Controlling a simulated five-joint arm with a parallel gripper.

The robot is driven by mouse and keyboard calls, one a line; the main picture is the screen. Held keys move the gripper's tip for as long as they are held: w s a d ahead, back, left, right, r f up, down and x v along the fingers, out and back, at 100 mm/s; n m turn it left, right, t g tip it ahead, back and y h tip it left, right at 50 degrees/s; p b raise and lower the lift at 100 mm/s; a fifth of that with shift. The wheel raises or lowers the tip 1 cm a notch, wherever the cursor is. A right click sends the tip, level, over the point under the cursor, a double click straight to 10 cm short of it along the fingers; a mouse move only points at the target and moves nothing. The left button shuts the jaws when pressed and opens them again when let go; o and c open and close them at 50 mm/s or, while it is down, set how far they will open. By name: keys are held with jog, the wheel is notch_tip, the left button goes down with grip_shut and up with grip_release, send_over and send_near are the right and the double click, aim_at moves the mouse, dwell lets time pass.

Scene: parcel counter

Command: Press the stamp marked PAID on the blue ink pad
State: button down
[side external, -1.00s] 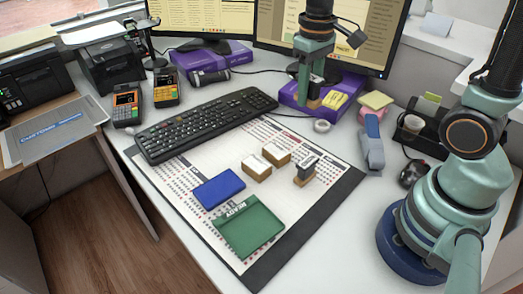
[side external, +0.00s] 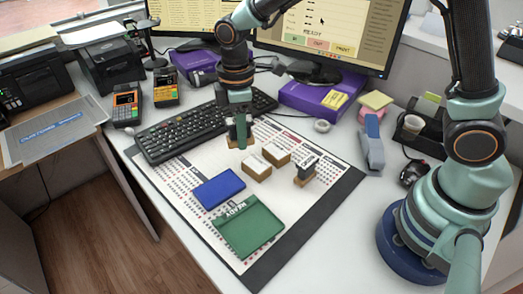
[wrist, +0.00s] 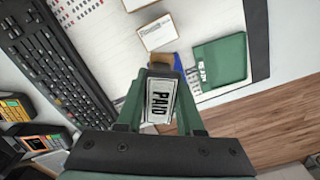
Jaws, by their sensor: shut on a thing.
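My gripper (side external: 241,138) is shut on the stamp marked PAID (wrist: 160,100), whose label faces the wrist camera. In the side view my gripper is above the far part of the mat, near the keyboard's edge, and mostly hides the stamp. The blue ink pad (side external: 219,187) lies flat on the mat, nearer the camera and left of my gripper. In the wrist view the blue pad (wrist: 195,86) shows only partly, behind the held stamp and a finger. The stamp is apart from the pad.
Two wooden blocks with white tops (side external: 257,167) (side external: 276,151) stand close to my gripper's right. A dark-topped stamp (side external: 306,169) stands farther right. A green tray (side external: 248,228) is beside the blue pad. The keyboard (side external: 185,132) lies along the mat's far left.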

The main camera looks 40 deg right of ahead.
aim_at(221, 189)
jog(key=a+f+n, duration=0.1)
jog(key=a, duration=0.1)
jog(key=a+f+n, duration=0.1)
jog(key=a+n, duration=0.1)
jog(key=a+f+n, duration=0.1)
jog(key=a, duration=0.1)
jog(key=shift+s+a+f, duration=0.1)
jog(key=shift+f, duration=0.05)
jog(key=shift+a+f+n, duration=0.35)
jog(key=shift+a+n, duration=0.05)
jog(key=shift+n, duration=0.2)
jog(key=shift+f, duration=2.7)
jog(key=shift+f, duration=0.25)
jog(key=shift+r, duration=3.05)
